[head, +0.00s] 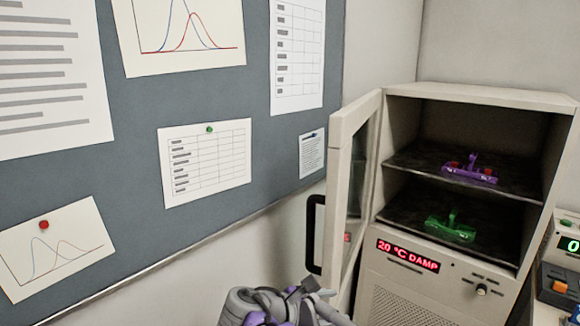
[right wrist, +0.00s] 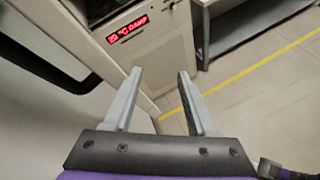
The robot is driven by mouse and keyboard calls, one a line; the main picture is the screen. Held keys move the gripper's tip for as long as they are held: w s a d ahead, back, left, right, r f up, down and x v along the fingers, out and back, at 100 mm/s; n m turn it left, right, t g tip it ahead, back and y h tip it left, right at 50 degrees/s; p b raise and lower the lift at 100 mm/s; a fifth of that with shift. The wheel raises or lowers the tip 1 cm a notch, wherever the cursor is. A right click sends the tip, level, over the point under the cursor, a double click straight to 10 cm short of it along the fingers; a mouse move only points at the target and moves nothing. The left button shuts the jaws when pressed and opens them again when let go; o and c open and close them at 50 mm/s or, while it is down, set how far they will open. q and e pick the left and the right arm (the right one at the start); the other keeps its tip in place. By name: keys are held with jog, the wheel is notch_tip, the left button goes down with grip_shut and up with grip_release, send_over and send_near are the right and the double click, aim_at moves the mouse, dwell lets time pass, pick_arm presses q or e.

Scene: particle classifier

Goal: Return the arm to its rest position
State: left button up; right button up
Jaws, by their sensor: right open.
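My right gripper (head: 312,296) shows at the bottom of the head view, in front of and left of the cabinet. In the right wrist view its two grey fingers (right wrist: 160,74) are apart with nothing between them. Part of the gripper is cut off by the lower edge of the head view. My left gripper is not in view.
A beige cabinet (head: 412,291) stands at the right, its glass door (head: 352,175) open to the left. A purple rack (head: 469,173) is on the upper shelf and a green one (head: 451,229) on the lower shelf. A pinboard (head: 130,110) covers the left wall.

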jog(key=s+d+f+m+y, duration=0.4)
jog(key=s+f+m+y, duration=0.1)
jog(key=s+f+m, duration=0.4)
jog(key=s+d+f+m+g+y, duration=0.1)
jog(key=s+d+f+m+y, duration=0.3)
jog(key=s+f+m, duration=0.5)
jog(key=s+m+y, duration=0.1)
jog(key=s+m, duration=0.1)
jog(key=s, duration=0.2)
jog(key=shift+d+f+g, duration=0.25)
jog(key=shift+f+g, duration=0.05)
jog(key=shift+f, duration=0.05)
